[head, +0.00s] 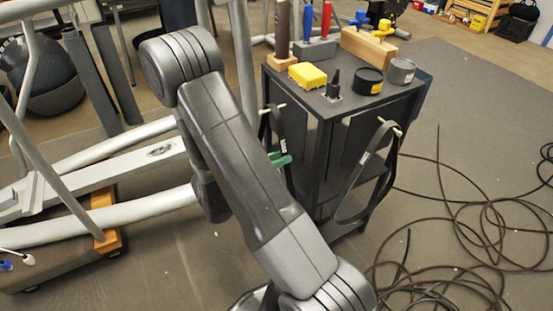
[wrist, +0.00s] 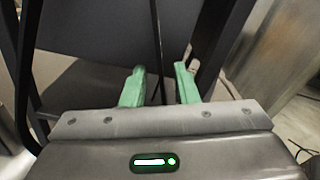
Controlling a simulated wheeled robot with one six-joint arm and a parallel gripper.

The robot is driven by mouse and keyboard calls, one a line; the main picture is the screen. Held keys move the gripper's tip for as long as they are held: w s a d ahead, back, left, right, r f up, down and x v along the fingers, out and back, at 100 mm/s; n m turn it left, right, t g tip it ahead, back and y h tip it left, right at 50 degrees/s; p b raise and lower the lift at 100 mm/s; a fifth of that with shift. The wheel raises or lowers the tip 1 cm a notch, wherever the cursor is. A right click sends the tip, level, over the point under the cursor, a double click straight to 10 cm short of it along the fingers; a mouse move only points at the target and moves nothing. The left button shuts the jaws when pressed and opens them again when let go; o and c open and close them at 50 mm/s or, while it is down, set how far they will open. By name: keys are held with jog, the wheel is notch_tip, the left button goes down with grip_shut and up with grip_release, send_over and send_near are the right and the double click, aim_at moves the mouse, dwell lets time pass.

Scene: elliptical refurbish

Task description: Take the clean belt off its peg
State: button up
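Two black belts hang in loops from pegs on a dark cart. One belt (head: 368,172) hangs from a pale peg (head: 395,128) on the cart's right face. The other belt (head: 276,132) hangs on the left face, partly hidden by my arm. I cannot tell which is the clean one. My gripper (head: 281,160) is low beside the left belt, mostly hidden behind my arm. In the wrist view my gripper (wrist: 160,85) has its green fingers apart. A thin dark upright strip (wrist: 155,45) shows between them, apart from both fingers; it may be the belt edge-on.
The elliptical's pale rails (head: 110,180) lie to the left. Coiled black cable (head: 480,235) covers the floor at right.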

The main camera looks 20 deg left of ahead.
jog(key=shift+w+d, duration=0.25)
jog(key=shift+w, duration=0.05)
jog(key=c, duration=0.6)
dwell(1.7)
